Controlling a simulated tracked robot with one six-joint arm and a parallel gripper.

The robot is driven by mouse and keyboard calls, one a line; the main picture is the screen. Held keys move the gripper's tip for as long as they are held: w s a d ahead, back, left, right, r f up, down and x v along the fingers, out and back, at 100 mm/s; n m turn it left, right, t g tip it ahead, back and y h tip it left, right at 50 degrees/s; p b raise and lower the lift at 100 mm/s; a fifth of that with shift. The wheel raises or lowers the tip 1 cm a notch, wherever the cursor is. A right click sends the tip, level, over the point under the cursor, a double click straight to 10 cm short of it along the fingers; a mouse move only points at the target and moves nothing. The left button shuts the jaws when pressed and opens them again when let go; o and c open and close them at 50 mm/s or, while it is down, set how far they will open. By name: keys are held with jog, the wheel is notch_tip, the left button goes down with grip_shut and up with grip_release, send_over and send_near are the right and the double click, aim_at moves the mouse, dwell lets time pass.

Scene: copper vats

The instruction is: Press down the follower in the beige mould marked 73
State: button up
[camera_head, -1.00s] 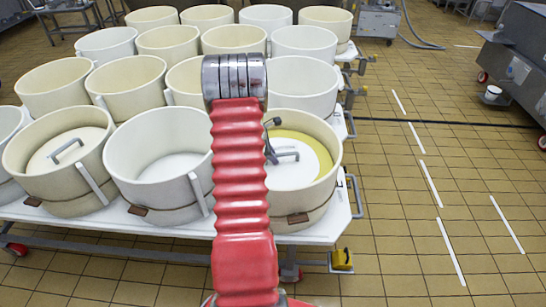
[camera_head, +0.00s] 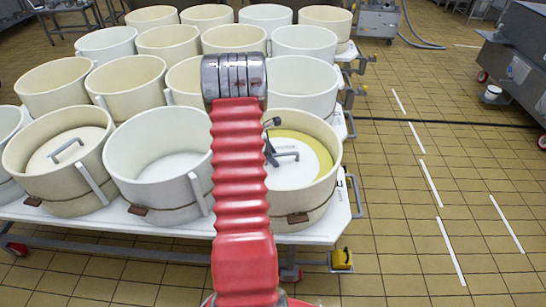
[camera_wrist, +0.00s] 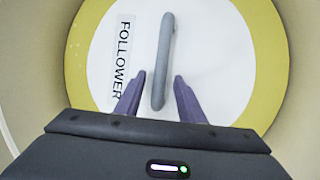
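The beige mould (camera_head: 325,187) stands at the front right of the white table; I cannot read a 73 on it. Inside lies a white round follower (camera_head: 290,174) with a grey bar handle (camera_head: 287,154) and a yellow band around it. The wrist view shows the follower (camera_wrist: 215,75), lettered FOLLOWER, its handle (camera_wrist: 163,60), and the yellow ring (camera_wrist: 268,60). My gripper (camera_wrist: 156,88) is open, its two purple fingers apart with the lower end of the handle between them in the picture. In the head view my gripper (camera_head: 270,157) reaches inside the mould, partly hidden by my red arm.
A white empty mould (camera_head: 160,165) stands left of it, then a beige mould (camera_head: 60,165) with another follower. Several more moulds fill the white table (camera_head: 110,218) behind.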

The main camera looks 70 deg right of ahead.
jog(key=v, duration=1.3)
jog(key=shift+r, duration=0.25)
jog(key=shift+w, duration=0.1)
